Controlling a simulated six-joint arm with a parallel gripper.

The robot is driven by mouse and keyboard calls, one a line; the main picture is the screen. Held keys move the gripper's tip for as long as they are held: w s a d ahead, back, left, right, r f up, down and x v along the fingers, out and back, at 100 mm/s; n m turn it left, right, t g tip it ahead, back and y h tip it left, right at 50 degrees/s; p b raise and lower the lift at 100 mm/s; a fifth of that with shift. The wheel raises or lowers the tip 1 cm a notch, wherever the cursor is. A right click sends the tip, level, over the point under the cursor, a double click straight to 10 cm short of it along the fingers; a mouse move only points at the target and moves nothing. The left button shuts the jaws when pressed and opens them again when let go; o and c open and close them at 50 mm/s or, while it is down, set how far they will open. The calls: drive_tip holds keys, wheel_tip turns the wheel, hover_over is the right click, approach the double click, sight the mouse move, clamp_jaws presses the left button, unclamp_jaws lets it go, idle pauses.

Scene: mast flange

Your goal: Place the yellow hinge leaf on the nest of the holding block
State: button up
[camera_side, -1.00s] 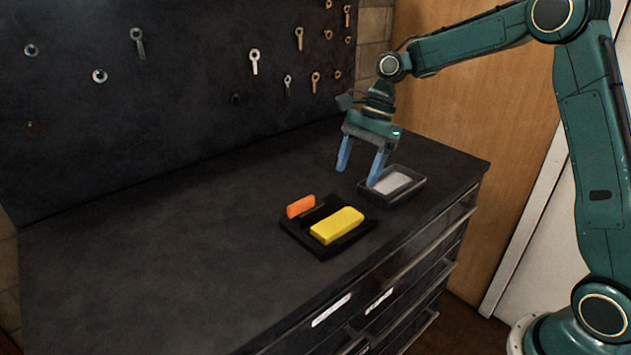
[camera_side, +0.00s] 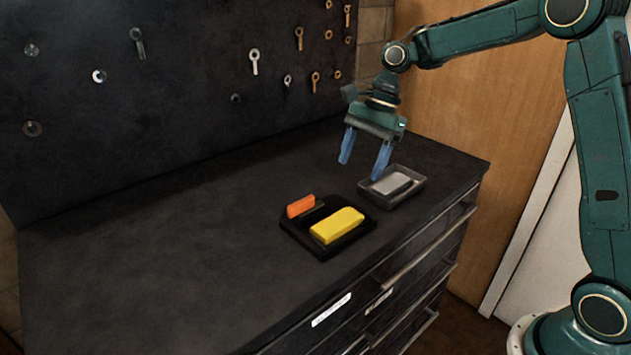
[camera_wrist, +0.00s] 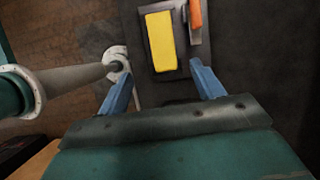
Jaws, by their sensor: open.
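The yellow hinge leaf (camera_side: 337,225) lies on the black holding block (camera_side: 322,252), on its right part in the side view. An orange piece (camera_side: 301,206) stands at the block's left part. In the wrist view, the yellow leaf (camera_wrist: 161,42) and the orange piece (camera_wrist: 196,16) show ahead of the fingers. My gripper (camera_side: 364,162) is open and empty, its blue fingers pointing down above the bench. It is behind the block and apart from the leaf, with one fingertip near the grey tray in the picture. The wrist view shows both fingers spread (camera_wrist: 162,85).
A grey tray (camera_side: 417,190) with a light grey piece (camera_side: 391,184) in it sits behind and to the right of the block. A dark pegboard with hung tools (camera_side: 254,62) stands at the back. The bench's left side (camera_side: 150,260) is clear.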

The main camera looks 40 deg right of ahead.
drive_tip(key=s+a+r+n+t+h, duration=0.1)
drive_tip(key=s+r+n+t+h, duration=0.1)
drive_tip(key=s+r+n, duration=0.6)
drive_tip(key=s+a+r+n+t+h, duration=0.15)
drive_tip(key=s+n, duration=0.25)
drive_tip(key=s, duration=0.8)
drive_tip(key=s+d+f+n+t, duration=0.2)
drive_tip(key=s+n, duration=0.3)
drive_tip(key=s, duration=0.2)
drive_tip(key=shift+s+d+f+h, duration=0.15)
drive_tip(key=shift+s+f+h, duration=0.15)
drive_tip(key=shift+f+h, duration=0.15)
